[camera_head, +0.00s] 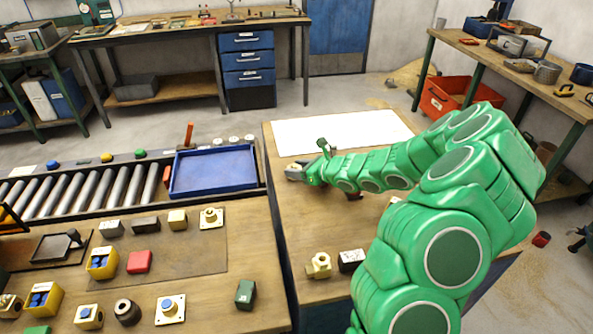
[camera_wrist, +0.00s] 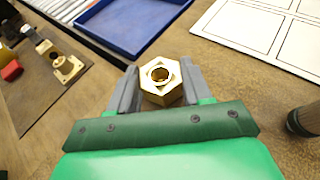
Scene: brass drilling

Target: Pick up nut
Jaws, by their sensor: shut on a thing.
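The nut (camera_wrist: 162,84) is a brass hexagonal piece with a round threaded hole, facing up in the wrist view. My gripper (camera_wrist: 159,68) has a grey finger on each side of it and is shut on it. In the head view my gripper (camera_head: 295,171) is over the left part of the wooden bench, beside the white sheet (camera_head: 340,131). I cannot make out the held nut in the head view. I cannot tell whether it touches the bench top.
A blue tray (camera_head: 213,171) lies to the left of my gripper, by the roller conveyor (camera_head: 90,192). Another brass fitting (camera_head: 319,265) and a dark block (camera_head: 351,260) stand on the near bench. Several parts cover the left table (camera_head: 215,300). The white sheet is clear.

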